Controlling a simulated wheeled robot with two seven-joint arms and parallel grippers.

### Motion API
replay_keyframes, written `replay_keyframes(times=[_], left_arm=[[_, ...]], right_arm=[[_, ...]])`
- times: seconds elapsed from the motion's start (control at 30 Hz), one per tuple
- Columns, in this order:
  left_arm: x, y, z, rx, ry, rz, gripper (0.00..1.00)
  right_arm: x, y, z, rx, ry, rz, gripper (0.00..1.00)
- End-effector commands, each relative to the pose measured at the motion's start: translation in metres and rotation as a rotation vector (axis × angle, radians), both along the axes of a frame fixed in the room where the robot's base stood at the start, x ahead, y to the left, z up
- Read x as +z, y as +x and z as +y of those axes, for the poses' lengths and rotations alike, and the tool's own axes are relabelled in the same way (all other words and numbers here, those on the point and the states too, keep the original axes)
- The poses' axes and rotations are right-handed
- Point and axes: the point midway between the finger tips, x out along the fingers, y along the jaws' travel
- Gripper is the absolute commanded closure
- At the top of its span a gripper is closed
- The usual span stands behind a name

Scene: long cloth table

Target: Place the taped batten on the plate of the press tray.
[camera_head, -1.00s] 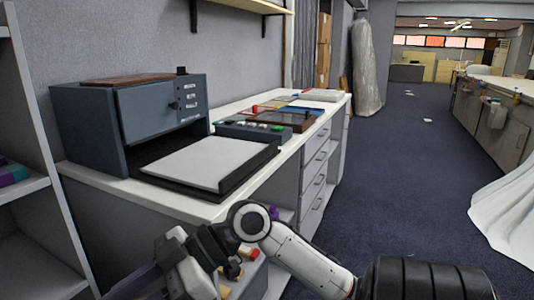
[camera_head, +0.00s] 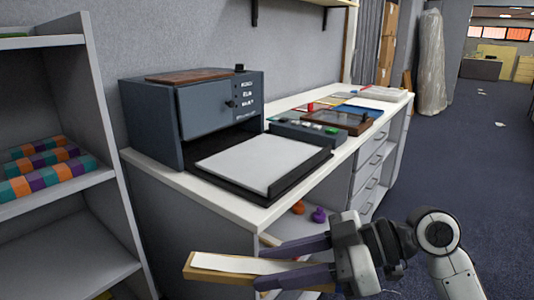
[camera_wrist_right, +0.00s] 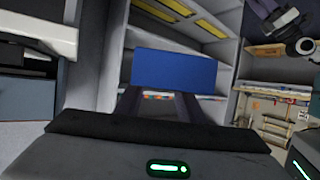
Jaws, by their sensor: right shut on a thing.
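The taped batten (camera_head: 222,265) is a pale wooden bar with a white strip along its top. It shows low in the head view, in front of the counter. My right gripper (camera_head: 262,266) is shut on it, one finger on each side. In the right wrist view, a blue face (camera_wrist_right: 175,70) shows beyond the fingers; I cannot tell if it belongs to the batten. The press tray (camera_head: 288,187) is a dark tray on the counter, with a flat light-grey plate (camera_head: 258,160) in it. The batten is apart from the tray, nearer to me. My left gripper is not in view.
The dark grey press (camera_head: 205,118) stands behind the tray. A button box (camera_head: 305,133) stands on the counter (camera_head: 190,187) right of it. A grey shelf (camera_head: 60,205) with striped bars (camera_head: 45,175) is at the left. The plate is bare.

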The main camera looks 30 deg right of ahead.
Motion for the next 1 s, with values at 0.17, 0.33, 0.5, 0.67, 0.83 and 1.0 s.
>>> replay_keyframes(times=[0.17,0.33,0.5,0.67,0.83,1.0], left_arm=[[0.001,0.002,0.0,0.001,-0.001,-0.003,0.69],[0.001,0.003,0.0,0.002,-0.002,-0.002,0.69],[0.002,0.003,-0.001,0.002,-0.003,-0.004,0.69],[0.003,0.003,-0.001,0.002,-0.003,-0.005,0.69],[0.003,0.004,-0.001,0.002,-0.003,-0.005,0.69],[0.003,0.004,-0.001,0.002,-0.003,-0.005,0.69]], right_arm=[[0.002,0.001,0.001,-0.001,0.01,-0.004,0.9],[0.0,-0.001,0.005,0.004,0.017,0.01,0.9],[0.011,0.024,-0.015,-0.201,0.013,0.006,0.9],[0.022,0.05,-0.033,-0.406,0.017,0.005,0.9],[0.036,0.081,-0.056,-0.66,0.022,0.004,0.9],[0.049,0.115,-0.08,-0.924,0.023,0.005,0.9]])
